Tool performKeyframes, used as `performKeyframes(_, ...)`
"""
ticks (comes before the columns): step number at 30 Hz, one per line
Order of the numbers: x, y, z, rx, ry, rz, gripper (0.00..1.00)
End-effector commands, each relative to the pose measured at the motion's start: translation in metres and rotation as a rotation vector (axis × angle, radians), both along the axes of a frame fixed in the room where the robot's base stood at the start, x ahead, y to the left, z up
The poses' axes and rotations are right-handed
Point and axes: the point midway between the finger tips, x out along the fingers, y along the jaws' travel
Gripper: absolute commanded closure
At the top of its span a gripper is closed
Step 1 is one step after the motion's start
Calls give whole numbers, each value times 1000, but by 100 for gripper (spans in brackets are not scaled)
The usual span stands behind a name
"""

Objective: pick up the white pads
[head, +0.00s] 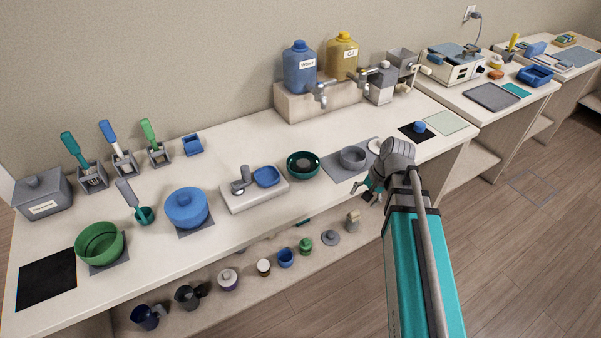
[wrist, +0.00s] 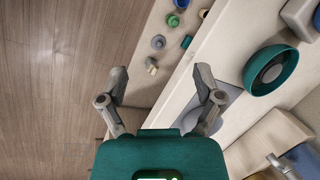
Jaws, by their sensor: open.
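A white round item (head: 375,146) lies on the counter beside the grey bowl, partly hidden behind my wrist in the head view. It may be the white pads; I cannot tell for sure. I cannot make out any white pads in the wrist view. My gripper (head: 368,194) hangs at the counter's front edge, a little nearer than the white item. In the wrist view my gripper (wrist: 161,74) is open with nothing between its fingers, over the edge of the lower shelf.
A grey bowl (head: 353,157) on a grey mat (head: 334,170) and a teal bowl (head: 303,176) stand left of my gripper. A black mat (head: 408,135) with a blue item (head: 420,127) lies to the right. Small containers stand on the lower shelf (head: 255,290).

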Motion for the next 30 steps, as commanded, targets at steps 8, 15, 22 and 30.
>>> performKeyframes(8, 75, 31, -26, 335, 177, -421, 16)
performKeyframes(15, 133, 47, -26, 609, 426, -731, 16)
performKeyframes(22, 170, 50, -17, 784, 654, -909, 16)
performKeyframes(30, 181, 50, -10, 844, 752, -966, 16)
